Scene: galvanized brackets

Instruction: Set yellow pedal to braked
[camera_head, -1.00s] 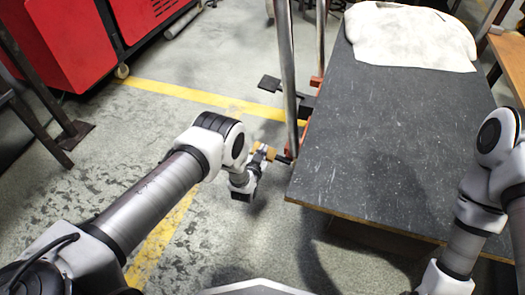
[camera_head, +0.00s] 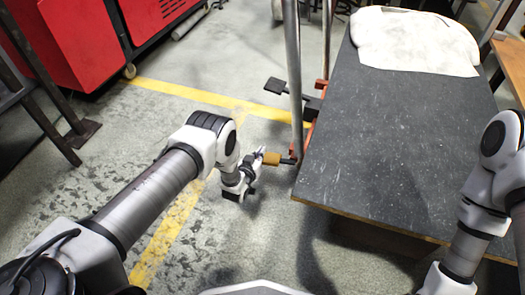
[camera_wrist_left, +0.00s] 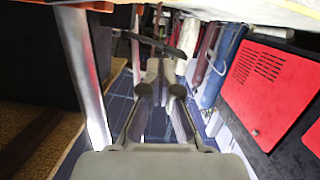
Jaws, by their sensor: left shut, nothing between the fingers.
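The yellow pedal (camera_head: 271,158) shows in the head view as a small orange-yellow block on a short dark bar. It sits at the foot of a metal post, by the near left corner of the cart. My left gripper (camera_head: 257,165) is shut and empty, just left of the pedal; I cannot tell whether it touches it. Its fingers (camera_wrist_left: 162,92) also show in the wrist view, where I cannot make out the yellow pedal. A black pedal (camera_head: 275,86) sticks out farther back. My right gripper is out of view.
The cart's dark top (camera_head: 395,130) fills the right side, with a pale cloth (camera_head: 415,40) at its far end. The upright post (camera_head: 292,75) stands close to the pedal. Red cabinets (camera_head: 75,35) stand at the back left.

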